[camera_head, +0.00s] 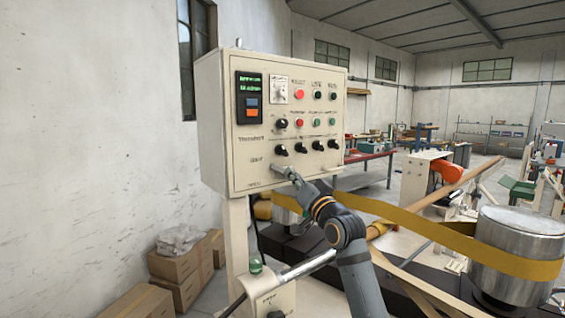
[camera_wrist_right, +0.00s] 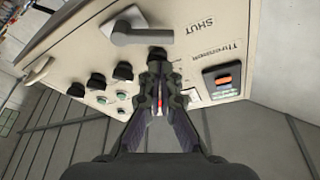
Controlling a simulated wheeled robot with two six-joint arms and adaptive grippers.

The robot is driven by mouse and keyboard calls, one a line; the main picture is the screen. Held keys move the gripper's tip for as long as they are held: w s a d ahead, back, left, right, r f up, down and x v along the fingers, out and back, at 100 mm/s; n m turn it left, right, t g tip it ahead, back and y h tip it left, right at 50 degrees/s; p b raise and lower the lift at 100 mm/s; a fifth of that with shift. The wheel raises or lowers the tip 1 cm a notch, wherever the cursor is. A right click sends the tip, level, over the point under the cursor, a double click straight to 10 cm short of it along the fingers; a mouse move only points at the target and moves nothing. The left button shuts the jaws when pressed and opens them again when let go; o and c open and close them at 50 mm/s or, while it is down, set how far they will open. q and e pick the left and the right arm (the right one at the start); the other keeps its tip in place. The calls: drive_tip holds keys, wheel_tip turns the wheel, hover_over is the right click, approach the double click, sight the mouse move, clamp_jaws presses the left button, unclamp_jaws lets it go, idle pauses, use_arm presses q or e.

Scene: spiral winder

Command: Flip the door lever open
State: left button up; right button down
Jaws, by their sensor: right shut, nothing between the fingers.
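The door lever (camera_wrist_right: 142,37) is a grey handle on a pale mounting plate on the control box face, beside the printed word SHUT in the right wrist view. My right gripper (camera_wrist_right: 159,52) is shut and empty. Its fingertips are right by the lever's free end; I cannot tell whether they touch it. In the head view my right gripper (camera_head: 285,173) is at the lower part of the cream control box (camera_head: 222,165), and the lever is not clearly distinguishable from it there. The box door looks closed. My left gripper is out of view.
Buttons, dark knobs (camera_head: 307,147) and a display (camera_head: 249,97) sit on the box face above the gripper. A yellow belt (camera_head: 415,225) runs to a metal drum (camera_head: 518,250) on the right. Cardboard boxes (camera_head: 180,270) lie at lower left by the wall.

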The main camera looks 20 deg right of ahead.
sight(280, 170)
drive_tip(key=p+x, duration=0.1)
drive_tip(key=x, duration=0.5)
drive_tip(key=shift+w+r+p, duration=0.1)
drive_tip(key=shift+r+p, duration=0.05)
drive_tip(key=shift+p, duration=0.25)
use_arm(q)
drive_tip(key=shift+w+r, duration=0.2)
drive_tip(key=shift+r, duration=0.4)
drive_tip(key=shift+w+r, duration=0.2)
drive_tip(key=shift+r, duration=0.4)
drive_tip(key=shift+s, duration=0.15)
